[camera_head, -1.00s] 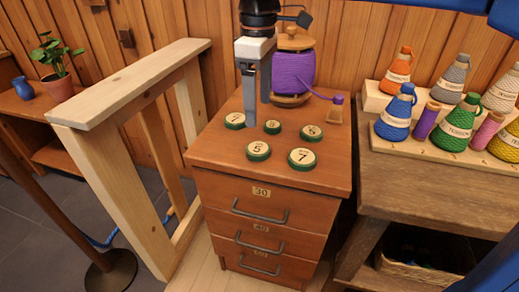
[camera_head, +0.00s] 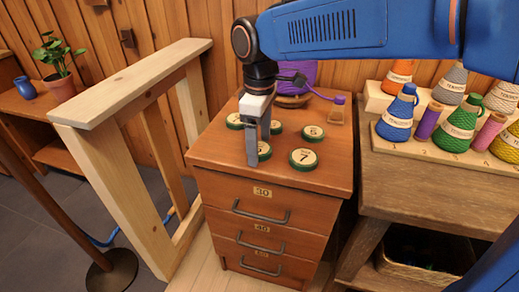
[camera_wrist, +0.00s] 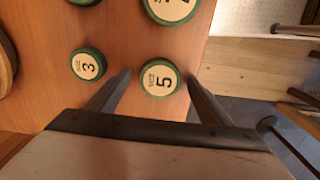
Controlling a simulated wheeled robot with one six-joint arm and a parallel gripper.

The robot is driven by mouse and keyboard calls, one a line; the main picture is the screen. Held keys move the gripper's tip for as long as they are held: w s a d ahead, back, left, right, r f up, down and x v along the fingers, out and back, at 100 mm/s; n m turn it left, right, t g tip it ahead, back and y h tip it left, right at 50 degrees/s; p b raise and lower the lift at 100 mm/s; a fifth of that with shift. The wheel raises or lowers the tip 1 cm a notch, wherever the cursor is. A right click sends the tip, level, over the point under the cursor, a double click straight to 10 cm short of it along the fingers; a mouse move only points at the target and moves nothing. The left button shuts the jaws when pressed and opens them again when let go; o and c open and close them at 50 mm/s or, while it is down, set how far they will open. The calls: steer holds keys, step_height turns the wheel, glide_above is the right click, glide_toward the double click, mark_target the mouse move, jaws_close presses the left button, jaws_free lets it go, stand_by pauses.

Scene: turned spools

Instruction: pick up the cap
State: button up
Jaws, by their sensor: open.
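Several round green-rimmed caps with cream tops and numbers lie flat on the wooden drawer cabinet. The cap marked 5 (camera_head: 265,151) is partly hidden by my gripper (camera_head: 259,150) in the head view. In the wrist view this cap (camera_wrist: 160,78) shows whole, between my two open fingers (camera_wrist: 158,82). The fingers are apart and hold nothing; I cannot tell how far they are above the top. The cap marked 7 (camera_head: 303,158) lies to the right of it. A cap marked 3 (camera_wrist: 88,65) shows to the left in the wrist view.
Other caps lie behind, such as one at the right (camera_head: 312,132) and one at the left (camera_head: 235,121). A purple spool (camera_head: 302,73) stands at the cabinet's back, partly hidden by my arm. A pale wooden trestle (camera_head: 130,90) is left; cone spools (camera_head: 394,118) stand on the right bench.

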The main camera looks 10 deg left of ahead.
steer(key=shift+f, duration=0.1)
steer(key=c, duration=1.1)
steer(key=shift+c, duration=0.2)
